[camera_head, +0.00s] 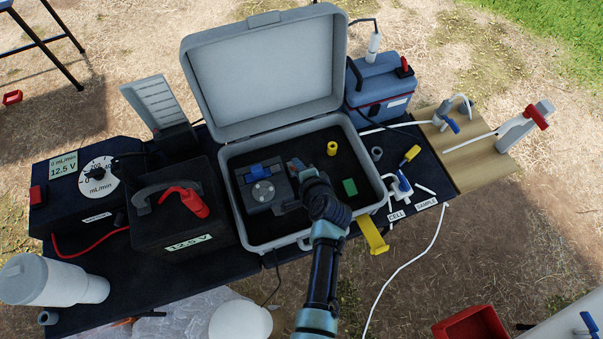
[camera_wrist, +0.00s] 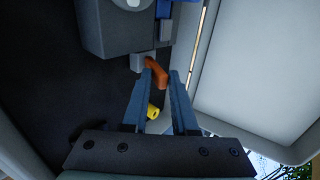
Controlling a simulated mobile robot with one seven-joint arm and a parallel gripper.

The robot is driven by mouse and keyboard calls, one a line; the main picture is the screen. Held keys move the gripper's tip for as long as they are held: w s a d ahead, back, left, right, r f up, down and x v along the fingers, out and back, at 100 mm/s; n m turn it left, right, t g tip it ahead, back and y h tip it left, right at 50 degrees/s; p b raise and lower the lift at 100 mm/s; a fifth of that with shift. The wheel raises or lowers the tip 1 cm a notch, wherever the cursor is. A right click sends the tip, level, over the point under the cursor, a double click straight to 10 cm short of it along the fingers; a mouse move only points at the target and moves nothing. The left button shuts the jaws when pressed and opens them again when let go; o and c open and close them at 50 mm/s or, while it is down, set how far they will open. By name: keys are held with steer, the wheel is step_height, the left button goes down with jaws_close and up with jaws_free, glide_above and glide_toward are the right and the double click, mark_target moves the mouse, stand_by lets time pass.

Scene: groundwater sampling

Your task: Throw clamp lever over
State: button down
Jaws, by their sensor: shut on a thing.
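The orange clamp lever (camera_wrist: 156,72) shows in the wrist view between my fingertips, at the edge of a grey device (camera_wrist: 115,35). My gripper (camera_wrist: 160,75) is shut on the lever. In the head view the grey device (camera_head: 258,190) with a blue part (camera_head: 262,168) on top sits inside the open case (camera_head: 228,215). There my gripper (camera_head: 296,168) is at the device's right side and the lever is hidden.
The case's lid (camera_head: 265,75) stands open behind. A yellow cylinder (camera_head: 332,148) and a green block (camera_head: 349,187) lie in the case to the right of my wrist. A black battery box (camera_head: 180,215) stands left of the case. A blue box (camera_head: 385,88) stands at the back right.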

steer(key=shift+w+a+r, duration=0.1)
steer(key=shift+w+r, duration=0.2)
steer(key=shift+r, duration=0.05)
steer(key=w+p, duration=0.1)
steer(key=w+a+r+g+p, duration=0.1)
steer(key=shift+w+r+h+p, duration=0.1)
steer(key=shift+r+h+p, duration=0.1)
steer(key=shift+h+p, duration=0.15)
steer(key=shift+w+a+g, duration=0.1)
steer(key=shift+w+g, duration=0.2)
steer(key=shift+g, duration=0.1)
steer(key=c, duration=0.8)
jaws_free()
steer(key=shift+f, duration=0.15)
